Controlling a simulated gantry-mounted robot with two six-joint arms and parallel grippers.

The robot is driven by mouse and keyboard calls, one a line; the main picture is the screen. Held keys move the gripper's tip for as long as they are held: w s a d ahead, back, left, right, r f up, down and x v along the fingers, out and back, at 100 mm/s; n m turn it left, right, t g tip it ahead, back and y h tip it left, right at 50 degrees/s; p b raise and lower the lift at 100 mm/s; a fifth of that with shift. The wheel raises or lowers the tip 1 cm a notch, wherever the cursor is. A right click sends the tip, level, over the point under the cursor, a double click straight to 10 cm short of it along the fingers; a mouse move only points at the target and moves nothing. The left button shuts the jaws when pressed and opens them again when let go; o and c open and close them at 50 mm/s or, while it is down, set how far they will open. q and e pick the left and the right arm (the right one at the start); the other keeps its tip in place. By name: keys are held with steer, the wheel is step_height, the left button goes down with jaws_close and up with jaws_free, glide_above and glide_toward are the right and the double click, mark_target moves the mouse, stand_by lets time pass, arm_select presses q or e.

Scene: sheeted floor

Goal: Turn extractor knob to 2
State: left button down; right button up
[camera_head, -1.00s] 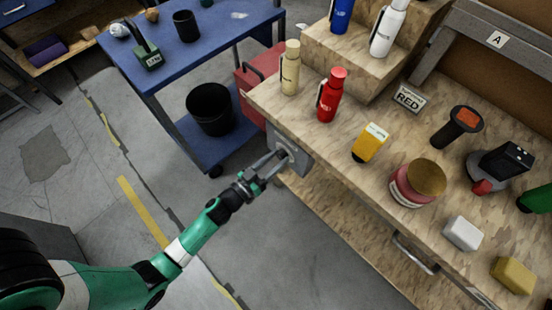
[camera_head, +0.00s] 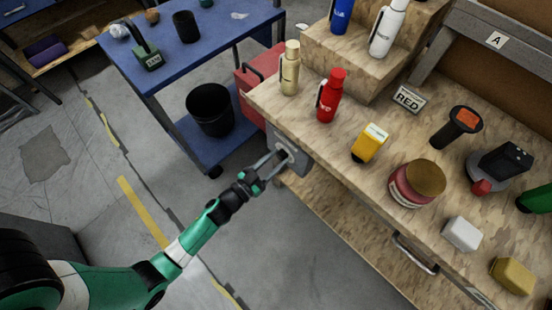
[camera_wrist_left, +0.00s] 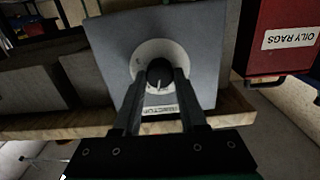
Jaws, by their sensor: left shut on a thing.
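The extractor knob (camera_wrist_left: 159,75) is black with a pale pointer line. It sits on a round light dial on a grey box, with a partly covered label below it. The grey box (camera_head: 293,155) is fixed to the front edge of the workbench. My left gripper (camera_head: 278,160) reaches the box's face from the left. In the left wrist view my left gripper (camera_wrist_left: 161,85) has its two fingers on either side of the knob, shut on it. The dial's numbers are too small or hidden to read. My right gripper is not in view.
The wooden bench (camera_head: 340,165) holds a red bottle (camera_head: 330,96), a cream bottle (camera_head: 290,70), a yellow item (camera_head: 370,143) and a jar (camera_head: 417,184). A red bin labelled OILY RAGS (camera_wrist_left: 283,40) stands beside the box. A blue cart (camera_head: 165,60) stands at left. Floor before the bench is clear.

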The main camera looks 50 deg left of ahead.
arm_select(q)
steer(key=m, duration=0.6)
steer(key=shift+m, duration=0.3)
steer(key=m+b, duration=0.1)
steer(key=m, duration=0.5)
steer(key=shift+d+f, duration=0.1)
steer(key=shift+m, duration=0.3)
steer(key=shift+c, duration=2.3)
jaws_free()
steer(key=s+p, duration=0.2)
steer(key=s, duration=0.9)
steer(key=shift+s+d, duration=0.3)
steer(key=shift+d, duration=0.15)
